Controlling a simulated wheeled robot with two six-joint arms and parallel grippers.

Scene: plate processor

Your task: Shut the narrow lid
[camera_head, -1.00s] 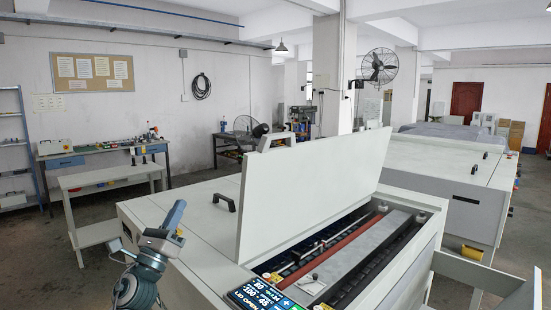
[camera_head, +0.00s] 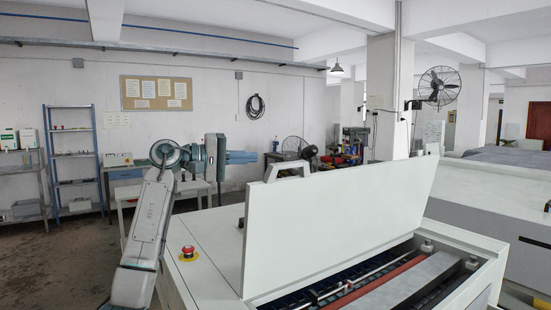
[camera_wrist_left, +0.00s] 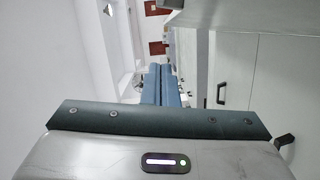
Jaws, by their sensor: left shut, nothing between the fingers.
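The narrow lid (camera_head: 345,215) is a white panel standing raised and tilted over the open bay of the white plate processor (camera_head: 215,255). My left gripper (camera_head: 252,157) is shut and empty. My right gripper is in neither view.
A red emergency button (camera_head: 188,252) sits on the processor's near left corner. The open bay shows a red bar (camera_head: 385,282) and rollers. A second white machine (camera_head: 490,205) stands at the right. Shelves (camera_head: 75,160) stand at the far left wall.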

